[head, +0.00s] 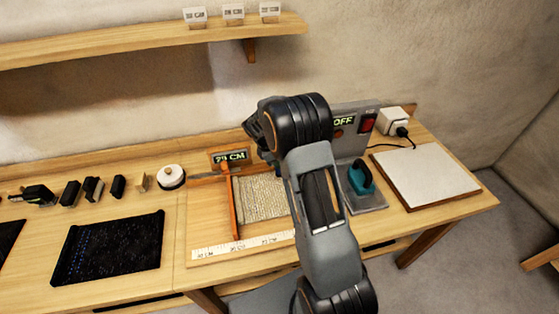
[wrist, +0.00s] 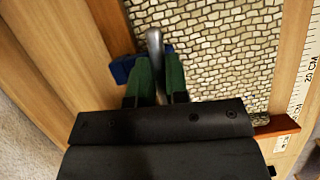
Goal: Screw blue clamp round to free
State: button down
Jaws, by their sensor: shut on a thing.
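The blue clamp (wrist: 122,69) shows in the wrist view at the edge of a woven panel (wrist: 215,45), partly covered by my fingers. A grey metal rod (wrist: 155,42) stands out at the clamp, between the fingers. My gripper (wrist: 158,70) has green fingers closed on this rod, with blue showing on both sides of them. In the head view my arm hides the gripper and the clamp. There the woven panel (head: 262,196) lies in a wooden frame with a reddish bar (head: 234,208) on its left.
A ruler strip (head: 240,245) runs along the front. Right of my arm are a teal iron (head: 360,177), a switch panel (head: 352,125) reading OFF and a pale padded board (head: 425,175). A black cloth (head: 108,248) and a white roll (head: 170,177) lie left.

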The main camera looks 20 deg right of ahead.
jog(key=shift+n, duration=0.5)
dwell(0.3)
jog(key=c, duration=1.1)
grip_release()
jog(key=v, duration=1.4)
jog(key=shift+s+a+f+b, duration=0.15)
jog(key=shift+s+b, duration=0.1)
jog(key=shift+b, duration=0.15)
